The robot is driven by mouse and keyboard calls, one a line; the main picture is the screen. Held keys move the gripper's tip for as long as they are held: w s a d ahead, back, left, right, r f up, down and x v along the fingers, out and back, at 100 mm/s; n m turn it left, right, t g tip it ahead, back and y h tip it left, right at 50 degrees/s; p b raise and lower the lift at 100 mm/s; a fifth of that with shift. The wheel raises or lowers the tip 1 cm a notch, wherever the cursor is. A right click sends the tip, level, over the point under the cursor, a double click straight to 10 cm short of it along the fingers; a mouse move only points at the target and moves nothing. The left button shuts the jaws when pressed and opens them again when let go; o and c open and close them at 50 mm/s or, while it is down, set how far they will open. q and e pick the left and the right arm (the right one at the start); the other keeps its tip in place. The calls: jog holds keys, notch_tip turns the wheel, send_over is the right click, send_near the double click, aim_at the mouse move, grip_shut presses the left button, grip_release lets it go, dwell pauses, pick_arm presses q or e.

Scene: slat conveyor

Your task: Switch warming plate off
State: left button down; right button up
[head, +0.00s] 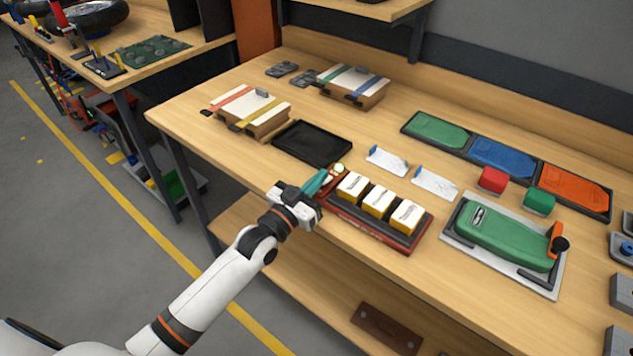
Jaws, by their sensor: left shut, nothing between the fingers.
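The warming plate appears to be the dark red base (388,236) near the table's front edge. Several yellow blocks with white tops (378,203) stand in a row on it. At its left end is a red part with a small pale round piece (339,168), which looks like its switch; its setting cannot be made out. My left gripper (324,177) has teal fingers, is shut and empty, and is right beside that red end. I cannot tell whether the fingertips touch it. My right gripper is not in view.
A black tray (312,143) lies just behind the warming plate. Two white brackets (434,182), red and green blocks (492,179) and a green device on a plate (508,236) stand to the right. Strapped boxes (248,112) are at the left; bare wood lies at the front left.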

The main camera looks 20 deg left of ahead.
pick_arm(q)
jog(key=shift+s+a+f, duration=0.1)
jog(key=shift+s+f, duration=0.1)
jog(key=shift+f, duration=0.4)
